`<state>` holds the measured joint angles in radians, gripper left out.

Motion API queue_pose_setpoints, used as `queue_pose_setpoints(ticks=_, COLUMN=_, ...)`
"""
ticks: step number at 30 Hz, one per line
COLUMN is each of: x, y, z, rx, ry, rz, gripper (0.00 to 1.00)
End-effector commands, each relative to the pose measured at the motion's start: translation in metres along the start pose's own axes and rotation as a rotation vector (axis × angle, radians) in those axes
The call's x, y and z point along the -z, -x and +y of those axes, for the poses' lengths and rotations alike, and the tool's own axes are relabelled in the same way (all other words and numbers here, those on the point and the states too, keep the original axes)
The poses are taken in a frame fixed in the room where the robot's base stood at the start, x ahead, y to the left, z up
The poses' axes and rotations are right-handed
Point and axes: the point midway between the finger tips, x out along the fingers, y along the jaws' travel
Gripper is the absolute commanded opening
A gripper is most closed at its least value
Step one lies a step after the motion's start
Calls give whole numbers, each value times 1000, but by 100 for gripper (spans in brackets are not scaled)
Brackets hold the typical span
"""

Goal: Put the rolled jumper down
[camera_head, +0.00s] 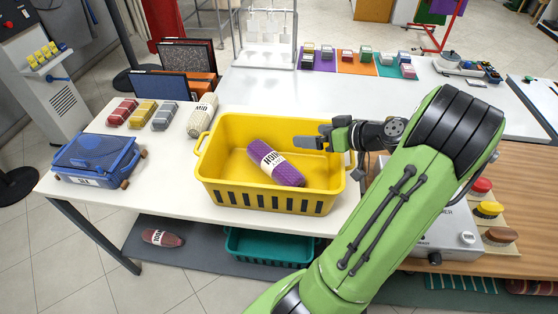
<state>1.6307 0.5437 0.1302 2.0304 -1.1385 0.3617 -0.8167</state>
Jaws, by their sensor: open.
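The rolled jumper (276,163) is a purple roll with a white printed band. It lies slantwise on the floor of the yellow crate (209,142), near its middle. My gripper (296,141) is at the end of the green arm, over the right half of the crate, with its fingers pointing left. It is open and holds nothing. Its fingertips are just above and right of the roll's upper end, and a small gap seems to show between them.
A blue lidded box (97,160) stands at the table's left end. A cream roll (202,115) stands close to the crate's left wall, beside several small folded bundles (143,114). A grey control box (455,232) is at right. A teal crate (268,247) sits below the table.

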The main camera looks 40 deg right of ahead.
Motion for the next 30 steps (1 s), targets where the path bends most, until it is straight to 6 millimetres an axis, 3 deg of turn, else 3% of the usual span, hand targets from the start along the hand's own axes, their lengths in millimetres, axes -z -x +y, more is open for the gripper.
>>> queue_pose_setpoints(ticks=2, x=3, y=-8, z=-11, rx=14, ry=11, rz=-33, gripper=100)
queue_pose_setpoints(ticks=5, x=9, y=-31, z=-51, rx=49, ry=42, rz=-160, gripper=100)
queue_pose_setpoints(ticks=10, x=7, y=-55, z=-152, rx=47, ry=123, rz=-444, gripper=100)
queue_pose_setpoints(ticks=14, x=-4, y=-41, z=-227, rx=-21, ry=188, rz=-586, gripper=100)
queue_pose_setpoints(ticks=18, x=-23, y=0, z=-287, rx=-114, ry=230, rz=-633, gripper=100)
queue_pose_setpoints(ticks=21, x=-39, y=34, z=-309, rx=-160, ry=223, rz=-615, gripper=100)
queue_pose_setpoints(ticks=24, x=-52, y=58, z=-316, rx=-180, ry=195, rz=-592, gripper=100)
queue_pose_setpoints(ticks=30, x=-60, y=71, z=-317, rx=-192, ry=165, rz=-578, gripper=100)
